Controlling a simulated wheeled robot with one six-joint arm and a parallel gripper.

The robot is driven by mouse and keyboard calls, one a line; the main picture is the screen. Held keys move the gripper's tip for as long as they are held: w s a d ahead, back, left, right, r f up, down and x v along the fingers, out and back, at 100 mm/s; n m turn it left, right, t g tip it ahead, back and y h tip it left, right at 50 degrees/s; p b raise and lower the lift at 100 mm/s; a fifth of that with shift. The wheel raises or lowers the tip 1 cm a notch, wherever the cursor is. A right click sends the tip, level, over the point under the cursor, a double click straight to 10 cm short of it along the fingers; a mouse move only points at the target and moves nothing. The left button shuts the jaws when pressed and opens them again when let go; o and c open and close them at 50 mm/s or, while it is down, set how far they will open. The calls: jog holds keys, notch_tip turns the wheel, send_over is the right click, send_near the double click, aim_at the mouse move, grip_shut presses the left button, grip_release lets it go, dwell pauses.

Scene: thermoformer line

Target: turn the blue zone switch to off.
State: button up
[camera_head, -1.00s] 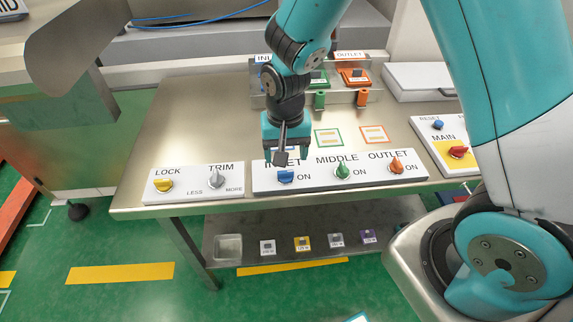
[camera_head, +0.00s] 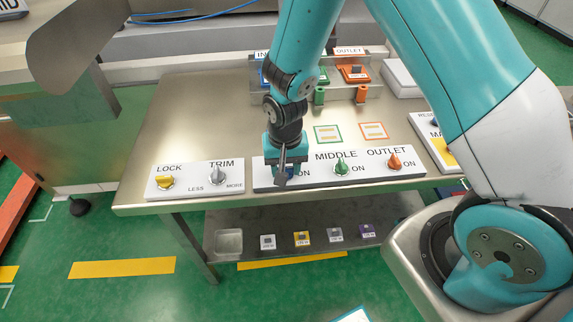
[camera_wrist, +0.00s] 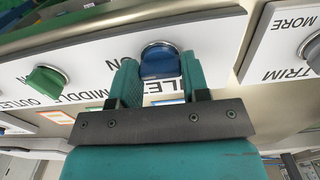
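The blue zone switch (camera_wrist: 160,62) sits on a white panel under a label ending in "LET", with "ON" printed beside it. In the wrist view my gripper (camera_wrist: 159,72) has its two teal fingers apart, one on either side of the blue knob. The fingers are very close to the knob; I cannot tell whether they touch it. In the head view my gripper (camera_head: 284,176) is over the left end of the white panel (camera_head: 320,181) and hides most of the blue switch.
On the same panel are the green MIDDLE switch (camera_head: 341,167) and the orange OUTLET switch (camera_head: 394,160). To the left is a panel with a yellow LOCK knob (camera_head: 165,181) and a grey TRIM knob (camera_head: 217,175). A rack (camera_head: 338,92) stands behind on the table.

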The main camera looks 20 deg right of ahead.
jog(key=shift+n, duration=0.3)
jog(key=n+b, duration=0.1)
jog(key=n, duration=0.2)
jog(key=shift+n, duration=0.3)
jog(key=n+b, duration=0.1)
jog(key=n, duration=0.3)
jog(key=shift+n, duration=0.3)
jog(key=n+b, duration=0.1)
jog(key=n, duration=0.3)
jog(key=shift+n, duration=2.5)
